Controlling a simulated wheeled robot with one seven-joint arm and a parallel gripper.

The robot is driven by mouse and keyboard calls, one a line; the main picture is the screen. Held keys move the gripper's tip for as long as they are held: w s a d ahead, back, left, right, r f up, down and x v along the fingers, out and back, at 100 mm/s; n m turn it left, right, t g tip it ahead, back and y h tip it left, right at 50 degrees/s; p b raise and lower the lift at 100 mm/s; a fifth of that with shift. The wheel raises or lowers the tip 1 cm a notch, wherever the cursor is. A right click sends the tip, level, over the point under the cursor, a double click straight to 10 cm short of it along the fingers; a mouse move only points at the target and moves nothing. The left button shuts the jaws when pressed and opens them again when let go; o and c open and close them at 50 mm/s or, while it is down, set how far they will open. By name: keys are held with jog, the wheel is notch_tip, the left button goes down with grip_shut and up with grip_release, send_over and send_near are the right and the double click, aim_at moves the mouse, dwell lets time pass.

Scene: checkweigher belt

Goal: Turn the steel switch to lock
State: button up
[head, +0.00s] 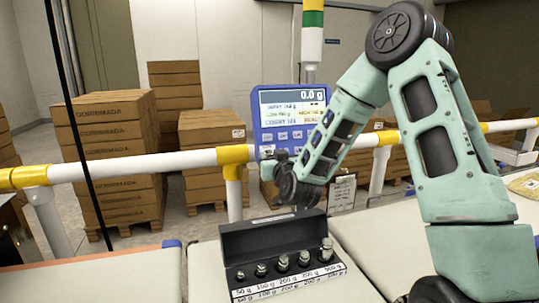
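The blue indicator box (257,127) is mounted at the rail, its screen reading 0.0 g above coloured rows and a row of buttons. A small pale grey shape (266,150) shows at its lower left; I cannot tell whether this is the steel switch. My gripper (281,158) is at the box's lower edge, at the end of my pale green arm coming down from the upper right. Its dark wrist hides part of the box's underside. The fingers are too small and dark to show whether they are open or touching anything.
An open black case of several calibration weights (282,262) stands below my gripper on the pale belt (207,270). A white and yellow rail (130,168) crosses behind. Stacked cartons (105,135) stand beyond it. A signal post (312,45) rises behind the box.

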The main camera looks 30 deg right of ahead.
jog(key=c, duration=0.7)
jog(key=n+y+b, duration=0.1)
jog(key=n+b, duration=0.3)
jog(key=n, duration=0.2)
jog(key=n+g+y+b, duration=0.1)
jog(key=n+y+b, duration=0.1)
jog(key=n+b, duration=0.2)
jog(key=n+g+y+b, duration=0.1)
jog(key=n+b, duration=0.3)
jog(key=n, duration=0.6)
jog(key=shift+d+r+y, duration=0.2)
jog(key=shift+d+y, duration=0.05)
jog(key=shift+y, duration=0.35)
jog(key=shift+n+g, duration=0.3)
